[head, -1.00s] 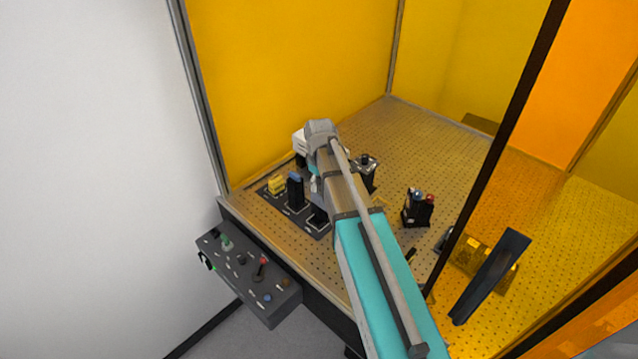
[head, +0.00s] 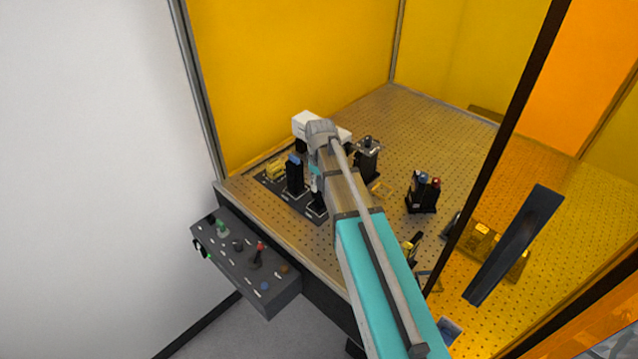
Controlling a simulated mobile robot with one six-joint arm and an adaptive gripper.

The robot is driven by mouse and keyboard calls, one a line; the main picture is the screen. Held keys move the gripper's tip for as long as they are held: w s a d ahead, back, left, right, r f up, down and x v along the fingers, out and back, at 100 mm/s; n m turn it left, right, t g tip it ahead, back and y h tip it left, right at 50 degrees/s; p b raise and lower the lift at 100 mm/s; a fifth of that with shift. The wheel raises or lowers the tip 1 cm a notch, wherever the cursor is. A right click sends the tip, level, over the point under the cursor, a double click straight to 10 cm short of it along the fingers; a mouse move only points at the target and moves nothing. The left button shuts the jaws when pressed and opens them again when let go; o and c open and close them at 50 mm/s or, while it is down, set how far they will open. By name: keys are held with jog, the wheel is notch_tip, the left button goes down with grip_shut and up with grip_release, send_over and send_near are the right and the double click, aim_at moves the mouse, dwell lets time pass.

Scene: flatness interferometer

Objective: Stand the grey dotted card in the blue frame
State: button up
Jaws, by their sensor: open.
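I cannot make out the grey dotted card or the blue frame for certain in the head view. A black block with a blue top (head: 294,176) stands on the dark base plate left of my arm; whether it belongs to the blue frame is too small to tell. My arm reaches from the lower right over the bench, its grey wrist joint above the left part of the equipment. My gripper is hidden beneath or behind the arm, so its fingers do not show.
A white box (head: 305,122) is partly behind my wrist. Black mounts stand on the perforated bench (head: 440,130), one with blue and red knobs (head: 423,190). A control panel (head: 245,262) juts from the front edge. Yellow walls and a dark post (head: 497,145) bound the bench.

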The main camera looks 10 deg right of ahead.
jog(key=shift+f+b, duration=0.7)
jog(key=shift+f, duration=0.25)
jog(key=shift+c, duration=0.3)
grip_shut()
jog(key=shift+r, duration=0.15)
jog(key=shift+r+p, duration=2.95)
jog(key=shift+p, duration=0.2)
jog(key=shift+r, duration=0.2)
